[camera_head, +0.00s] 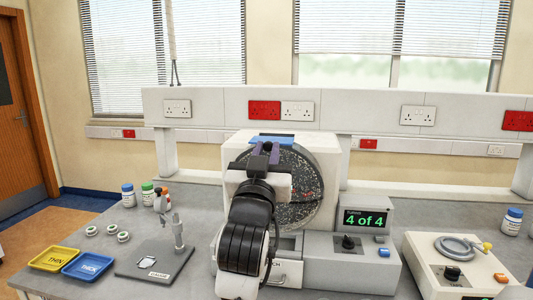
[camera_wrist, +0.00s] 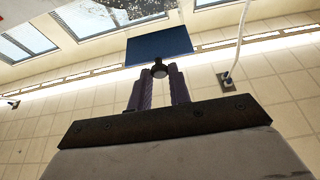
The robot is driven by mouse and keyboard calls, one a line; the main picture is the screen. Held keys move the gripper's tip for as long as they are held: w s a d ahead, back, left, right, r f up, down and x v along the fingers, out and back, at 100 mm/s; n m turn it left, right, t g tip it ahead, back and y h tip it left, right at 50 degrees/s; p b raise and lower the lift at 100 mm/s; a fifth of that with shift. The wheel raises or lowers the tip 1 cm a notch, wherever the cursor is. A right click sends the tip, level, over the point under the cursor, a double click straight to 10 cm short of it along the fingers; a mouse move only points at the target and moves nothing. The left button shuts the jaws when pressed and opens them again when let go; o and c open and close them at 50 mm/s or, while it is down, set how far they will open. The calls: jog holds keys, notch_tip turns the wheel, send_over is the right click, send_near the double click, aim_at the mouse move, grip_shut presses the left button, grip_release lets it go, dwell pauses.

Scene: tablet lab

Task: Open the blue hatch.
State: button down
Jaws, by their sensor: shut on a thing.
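In the wrist view the hatch (camera_wrist: 160,45) is a flat dark-blue panel beyond my fingertips. A small dark round knob (camera_wrist: 160,69) sits at its near edge, between the purple fingers of my gripper (camera_wrist: 160,76). My gripper is shut on this knob. I cannot tell how far the hatch stands open.
A display box (camera_head: 365,218) reading "4 of 4" stands right of the drum. Yellow (camera_head: 53,258) and blue (camera_head: 86,264) trays and a grey stand (camera_head: 155,259) lie left. A cream balance-like device (camera_head: 455,265) stands right. A wall shelf (camera_head: 360,110) with sockets runs behind.

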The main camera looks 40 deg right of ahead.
jog(key=c, duration=1.3)
grip_release()
jog(key=shift+b+v, duration=5.1)
jog(key=shift+v, duration=1.75)
